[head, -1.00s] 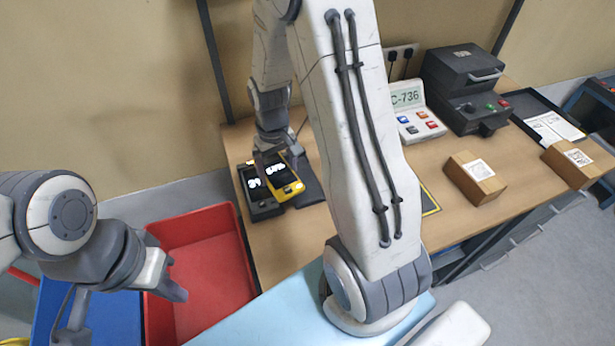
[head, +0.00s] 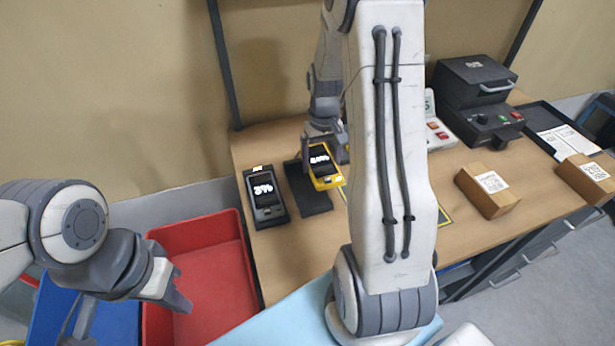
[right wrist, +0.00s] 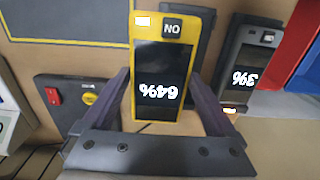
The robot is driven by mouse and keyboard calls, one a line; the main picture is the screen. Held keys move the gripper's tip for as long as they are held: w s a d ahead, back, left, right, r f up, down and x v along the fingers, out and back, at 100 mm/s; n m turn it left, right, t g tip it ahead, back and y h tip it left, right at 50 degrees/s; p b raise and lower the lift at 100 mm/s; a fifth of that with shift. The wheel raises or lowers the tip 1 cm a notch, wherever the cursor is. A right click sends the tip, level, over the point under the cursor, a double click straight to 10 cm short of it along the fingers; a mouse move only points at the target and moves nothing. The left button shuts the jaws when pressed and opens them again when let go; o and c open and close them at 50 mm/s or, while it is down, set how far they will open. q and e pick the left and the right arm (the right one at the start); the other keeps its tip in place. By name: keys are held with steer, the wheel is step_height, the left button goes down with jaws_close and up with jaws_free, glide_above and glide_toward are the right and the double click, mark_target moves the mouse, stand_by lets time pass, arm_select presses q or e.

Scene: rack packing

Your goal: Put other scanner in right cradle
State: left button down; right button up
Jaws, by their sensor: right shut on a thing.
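My right gripper (head: 324,150) is shut on the yellow scanner (head: 323,168), whose screen reads 64% in the right wrist view (right wrist: 162,85). It holds the scanner at the right side of the empty black right cradle (head: 308,194), which shows partly behind the scanner in the right wrist view. I cannot tell the scanner's exact height. A dark grey scanner (head: 263,190) stands in the left cradle (head: 268,222); its screen also shows in the right wrist view (right wrist: 245,68). My left gripper (head: 172,293) hangs over the bins, away from the cradles; its jaw opening is unclear.
A red bin (head: 228,270) and a blue bin (head: 50,310) stand left of the bench (head: 285,255). A display unit, a black machine (head: 478,98), cardboard boxes (head: 487,190) and a paper tray (head: 548,128) are to the right. My right arm hides part of the bench.

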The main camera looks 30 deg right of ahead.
mark_target(308, 188)
steer(key=a+f, duration=0.1)
steer(key=w+a+f, duration=0.1)
steer(key=a, duration=0.1)
steer(key=shift+a, duration=0.2)
step_height(308, 188, down, 3)
steer(key=shift+f+p, duration=0.1)
steer(key=shift+p, duration=0.55)
steer(key=shift+f, duration=0.45)
steer(key=shift+f, duration=0.1)
steer(key=o, duration=1.3)
